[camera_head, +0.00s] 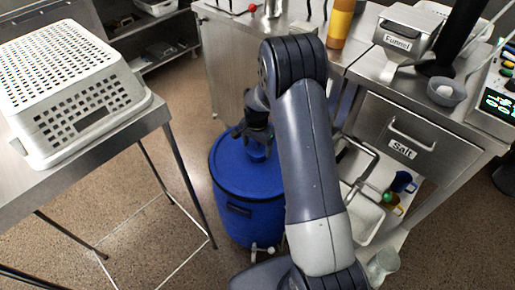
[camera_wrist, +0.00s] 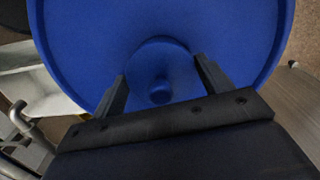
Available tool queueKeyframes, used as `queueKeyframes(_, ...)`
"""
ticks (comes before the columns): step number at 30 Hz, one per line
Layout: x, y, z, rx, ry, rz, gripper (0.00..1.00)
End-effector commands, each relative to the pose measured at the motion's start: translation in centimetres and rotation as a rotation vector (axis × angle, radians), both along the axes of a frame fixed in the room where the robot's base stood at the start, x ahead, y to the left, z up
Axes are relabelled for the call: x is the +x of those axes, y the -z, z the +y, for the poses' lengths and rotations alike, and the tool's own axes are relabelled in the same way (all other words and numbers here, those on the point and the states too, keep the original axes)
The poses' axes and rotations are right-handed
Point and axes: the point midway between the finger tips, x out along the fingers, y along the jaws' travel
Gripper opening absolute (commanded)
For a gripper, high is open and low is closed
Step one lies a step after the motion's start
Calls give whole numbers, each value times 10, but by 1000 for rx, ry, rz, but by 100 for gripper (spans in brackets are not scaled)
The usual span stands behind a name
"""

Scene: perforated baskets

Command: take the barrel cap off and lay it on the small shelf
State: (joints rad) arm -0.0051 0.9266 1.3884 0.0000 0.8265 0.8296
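The blue barrel (camera_head: 240,215) stands upright on the floor, left of my arm. Its round cap (camera_head: 258,152) is on top, partly hidden by my gripper (camera_head: 255,138). In the wrist view the cap (camera_wrist: 160,58) is a raised blue disc with a small central knob, set in the barrel's top (camera_wrist: 90,40). My gripper's (camera_wrist: 161,68) two dark fingers stand apart, one on each side of the cap. They look close to its edge, but I cannot tell whether they touch it. I cannot tell which surface is the small shelf.
A metal table (camera_head: 160,110) with an upturned white perforated basket (camera_head: 70,85) stands at left, close to the barrel. Right of my arm is a steel counter with a drawer marked Salt (camera_head: 402,148) and a Funnel box (camera_head: 398,42). A white tray (camera_head: 362,215) sits low beneath it.

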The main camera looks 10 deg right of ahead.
Motion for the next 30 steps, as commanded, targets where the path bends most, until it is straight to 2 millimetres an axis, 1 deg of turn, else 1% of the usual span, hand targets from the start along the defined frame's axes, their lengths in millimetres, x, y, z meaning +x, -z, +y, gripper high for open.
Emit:
queueKeyframes(1, 0, 0, 0, 0, 0, 0, 69)
queueKeyframes(6, 0, 0, 0, 0, 0, 0, 56)
queueKeyframes(9, 0, 0, 0, 0, 0, 0, 49)
queueKeyframes(14, 0, 0, 0, 0, 0, 0, 49)
queueKeyframes(17, 0, -4, 0, 0, 0, -1, 49)
queueKeyframes(20, 1, -17, 0, 0, 0, -4, 49)
queueKeyframes(27, 1, -66, 0, 1, 0, -5, 49)
queueKeyframes(30, 0, -82, 0, 0, 0, -3, 49)
